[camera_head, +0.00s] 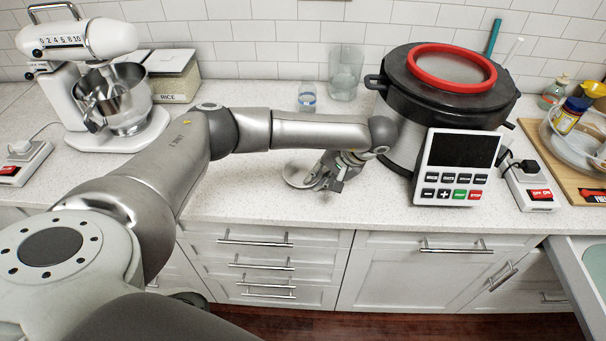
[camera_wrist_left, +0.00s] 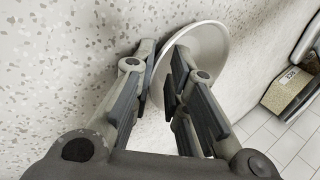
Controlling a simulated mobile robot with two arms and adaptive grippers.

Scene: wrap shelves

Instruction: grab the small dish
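The small dish (camera_head: 296,182) is a shallow white dish on the speckled counter, partly hidden behind my left gripper in the head view. In the left wrist view the dish (camera_wrist_left: 212,52) shows its pale curved bowl beyond the fingers. My left gripper (camera_head: 328,186) is low over the counter at the dish's right side. In the left wrist view the gripper (camera_wrist_left: 164,78) has a gap between its fingers, and the near edge of the dish shows in that gap. Whether a finger touches it cannot be told. My right gripper is not in view.
A large cooker (camera_head: 432,90) with a red-ringed lid and a control panel (camera_head: 455,165) stands right of the gripper. A glass (camera_head: 307,97) and a clear jar (camera_head: 345,75) stand behind my arm. A stand mixer (camera_head: 108,100) is at left. The front counter strip is clear.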

